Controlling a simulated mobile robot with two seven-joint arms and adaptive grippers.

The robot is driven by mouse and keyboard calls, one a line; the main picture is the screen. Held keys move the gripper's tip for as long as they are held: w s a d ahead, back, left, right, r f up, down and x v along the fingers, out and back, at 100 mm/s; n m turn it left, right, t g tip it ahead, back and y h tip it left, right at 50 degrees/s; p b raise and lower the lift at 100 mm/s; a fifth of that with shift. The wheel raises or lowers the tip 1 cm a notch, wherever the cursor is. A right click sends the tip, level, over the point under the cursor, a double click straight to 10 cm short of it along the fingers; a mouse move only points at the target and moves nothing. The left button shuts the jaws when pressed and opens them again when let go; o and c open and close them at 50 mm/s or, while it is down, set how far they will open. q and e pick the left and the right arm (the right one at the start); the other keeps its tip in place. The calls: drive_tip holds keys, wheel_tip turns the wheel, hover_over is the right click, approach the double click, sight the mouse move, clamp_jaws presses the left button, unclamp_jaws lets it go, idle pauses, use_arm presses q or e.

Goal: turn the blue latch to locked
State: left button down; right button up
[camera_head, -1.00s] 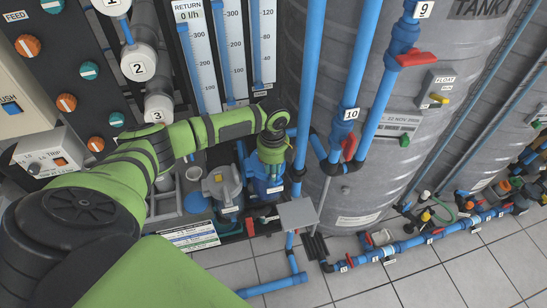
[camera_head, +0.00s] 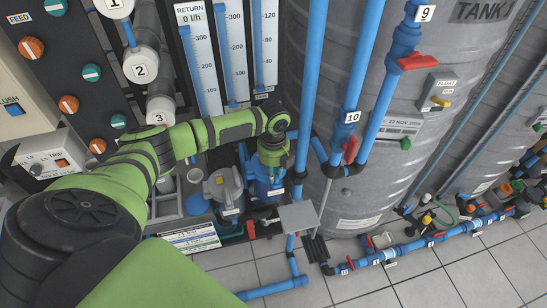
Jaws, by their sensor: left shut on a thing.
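My left arm comes in from the left, green and dark grey, and its wrist bends down in front of a blue unit (camera_head: 267,190) on the floor behind it. My left gripper (camera_head: 270,168) points down at the end of the wrist. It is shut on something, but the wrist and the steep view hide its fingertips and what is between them. I cannot make out the blue latch apart from the other blue parts, nor its angle. My right gripper is not in view.
Blue upright pipes with red valve handles, tagged 9 (camera_head: 425,14) and 10 (camera_head: 352,118), stand close right of the wrist. A grey tank (camera_head: 335,205) is behind them. A control panel (camera_head: 70,70) is at left. A grey plate (camera_head: 298,216) stands low near the gripper.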

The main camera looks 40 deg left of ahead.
use_arm(q)
drive_tip(key=c, duration=1.1)
unclamp_jaws()
drive_tip(key=shift+r, duration=0.15)
drive_tip(key=shift+r, duration=0.35)
wheel_tip(320, 180, up, 11)
drive_tip(key=shift+r, duration=0.1)
drive_tip(key=shift+d, duration=0.1)
